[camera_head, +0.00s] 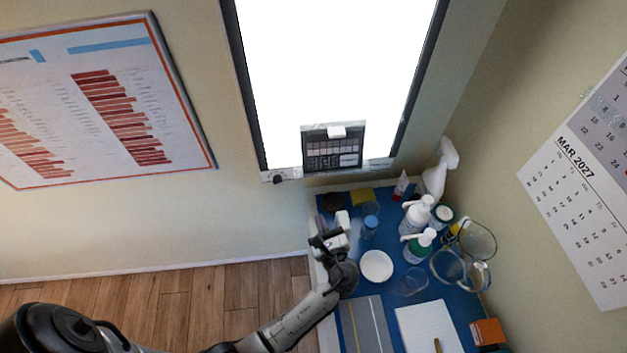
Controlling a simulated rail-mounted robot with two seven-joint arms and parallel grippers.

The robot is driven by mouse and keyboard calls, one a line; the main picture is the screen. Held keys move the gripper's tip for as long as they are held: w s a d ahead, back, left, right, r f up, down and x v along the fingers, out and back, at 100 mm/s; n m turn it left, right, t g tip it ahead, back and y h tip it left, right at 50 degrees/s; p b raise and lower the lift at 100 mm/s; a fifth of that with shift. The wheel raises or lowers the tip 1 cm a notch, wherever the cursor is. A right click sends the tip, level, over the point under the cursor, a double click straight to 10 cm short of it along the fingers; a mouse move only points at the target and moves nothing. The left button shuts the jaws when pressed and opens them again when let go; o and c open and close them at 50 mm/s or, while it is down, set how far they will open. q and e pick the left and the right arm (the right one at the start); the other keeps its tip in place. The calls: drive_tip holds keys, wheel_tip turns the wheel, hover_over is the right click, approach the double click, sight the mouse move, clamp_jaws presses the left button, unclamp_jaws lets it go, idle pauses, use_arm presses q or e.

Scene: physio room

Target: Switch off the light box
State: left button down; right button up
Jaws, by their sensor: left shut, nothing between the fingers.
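The light box (330,70) hangs on the wall at the top middle, and its panel glows bright white. A dark knob (278,179) sits on the left end of its bottom frame. A dark card with a grid (333,147) hangs over the lower middle of the panel, with a small white piece at its top. My left gripper (338,226) is shut and empty, over the left side of the blue-topped table, below and to the right of the knob and apart from it. My right gripper is not in view.
The blue table (384,290) holds a white dish (376,266), several bottles including a spray bottle (440,170), a notepad (428,328) and an orange box (487,332). A chart (100,100) hangs on the left, a calendar (590,180) on the right. The floor left of the table is clear.

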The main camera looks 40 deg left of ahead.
use_arm(q)
drive_tip(key=shift+w+d+m, duration=0.1)
drive_tip(key=shift+m, duration=1.4)
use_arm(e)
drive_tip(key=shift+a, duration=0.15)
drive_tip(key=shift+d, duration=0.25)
use_arm(q)
drive_tip(key=x, duration=1.4)
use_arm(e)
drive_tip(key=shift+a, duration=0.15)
use_arm(q)
drive_tip(key=shift+w, duration=0.1)
